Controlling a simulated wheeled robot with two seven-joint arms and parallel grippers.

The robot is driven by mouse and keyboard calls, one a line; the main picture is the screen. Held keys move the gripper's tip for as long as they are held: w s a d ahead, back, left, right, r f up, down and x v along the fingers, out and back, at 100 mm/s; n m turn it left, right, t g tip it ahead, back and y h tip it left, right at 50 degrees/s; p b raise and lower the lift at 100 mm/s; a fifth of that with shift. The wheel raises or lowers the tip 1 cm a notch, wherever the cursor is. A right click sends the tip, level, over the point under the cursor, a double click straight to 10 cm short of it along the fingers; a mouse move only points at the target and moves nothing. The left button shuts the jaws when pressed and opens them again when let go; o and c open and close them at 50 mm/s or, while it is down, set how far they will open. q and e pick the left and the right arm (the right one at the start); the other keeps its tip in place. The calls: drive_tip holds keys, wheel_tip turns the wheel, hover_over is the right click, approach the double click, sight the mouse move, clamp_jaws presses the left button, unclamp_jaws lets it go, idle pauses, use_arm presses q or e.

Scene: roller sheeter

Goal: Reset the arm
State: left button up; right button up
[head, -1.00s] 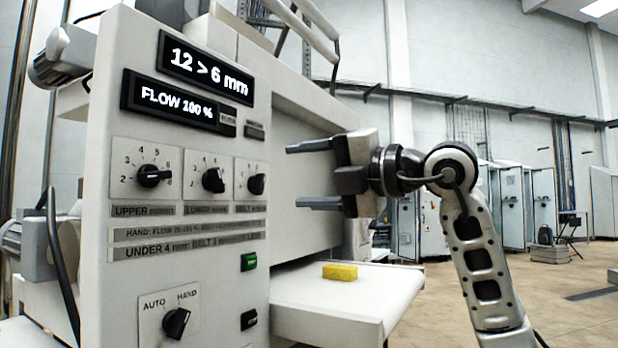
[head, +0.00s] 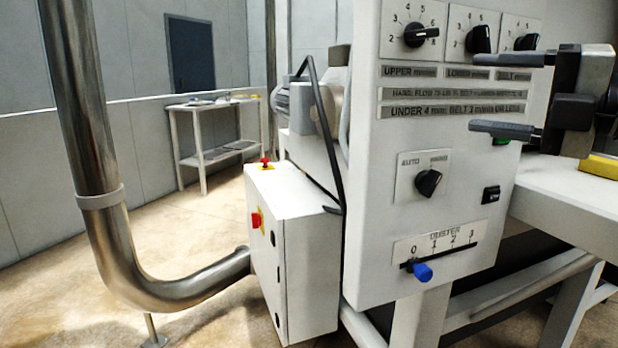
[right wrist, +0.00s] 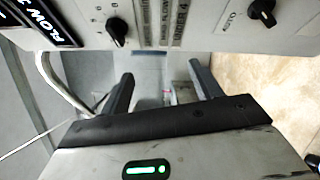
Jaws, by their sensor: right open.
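My right gripper (head: 506,95) is at the right side of the head view, its two dark fingers spread and pointing left. It is open, with nothing between the fingers, and stands in front of the right part of the machine panel (head: 378,262). In the right wrist view the open fingers (right wrist: 160,85) point toward the panel, whose knobs and labels show along the top. I cannot tell whether the fingers touch the panel. My left gripper is not in view.
The panel carries several dials, an AUTO/HAND knob (head: 429,183) and a DUSTER slider with a blue handle (head: 422,271). A yellow block (head: 599,166) lies on the white table (head: 560,205). A white box (head: 300,255) and a steel pipe (head: 95,190) stand at left.

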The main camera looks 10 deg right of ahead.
drive_tip(key=w+a+f+m+g+y+p, duration=0.1)
drive_tip(key=a+f+g+y+p, duration=0.1)
drive_tip(key=a+f+y, duration=0.45)
wheel_tip(320, 180, down, 20)
drive_tip(key=m+t+h+p, duration=0.4)
drive_tip(key=m+t+h, duration=0.6)
drive_tip(key=m, duration=1)
use_arm(q)
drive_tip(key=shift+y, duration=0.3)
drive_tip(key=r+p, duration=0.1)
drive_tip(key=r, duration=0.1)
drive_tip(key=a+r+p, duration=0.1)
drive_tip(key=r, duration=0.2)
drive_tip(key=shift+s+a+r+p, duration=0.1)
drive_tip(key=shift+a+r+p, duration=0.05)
drive_tip(key=shift+p, duration=0.15)
use_arm(e)
drive_tip(key=s+a+f+m+g+h, duration=0.2)
drive_tip(key=s+f+g, duration=0.3)
drive_tip(key=s+f, duration=0.3)
drive_tip(key=s+a+f+m+g+h, duration=0.3)
drive_tip(key=s+a+f+m+g, duration=0.1)
drive_tip(key=s+f, duration=0.4)
wheel_tip(320, 180, down, 2)
drive_tip(key=shift+a+f+g, duration=0.25)
drive_tip(key=shift+a+g, duration=0.5)
drive_tip(key=shift+g, duration=0.15)
